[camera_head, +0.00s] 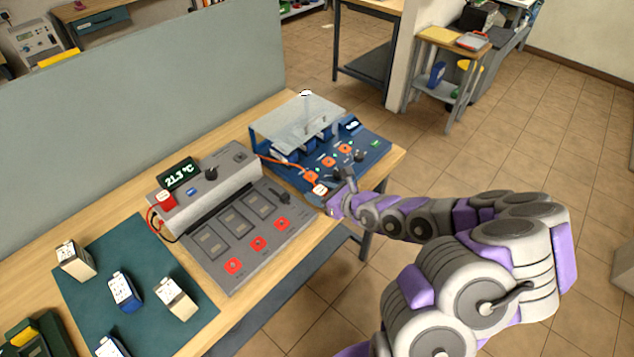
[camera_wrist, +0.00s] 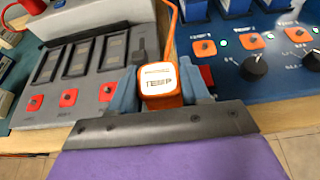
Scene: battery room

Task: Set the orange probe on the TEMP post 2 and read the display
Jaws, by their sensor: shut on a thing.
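My gripper (camera_wrist: 163,92) is shut on the orange probe (camera_wrist: 161,101), whose white top reads TEMP. The probe also shows at the gripper's tip in the head view (camera_head: 320,190). It is at the gap between the grey panel and the blue panel, apart from the posts. Orange posts line the blue panel. TEMP post 2 (camera_wrist: 252,41) is the middle one, up and right of the probe in the wrist view; it also shows in the head view (camera_head: 328,161). The display (camera_head: 180,177) reads 21.3 °C. The probe's underside is hidden.
The orange cable (camera_wrist: 171,40) runs back from the probe. Black knobs (camera_wrist: 254,67) stand in front of the posts. A clear cover (camera_head: 300,118) stands over the blue panel's rear. The grey panel (camera_head: 215,262) has red posts. Battery blocks stand on a green mat (camera_head: 82,297).

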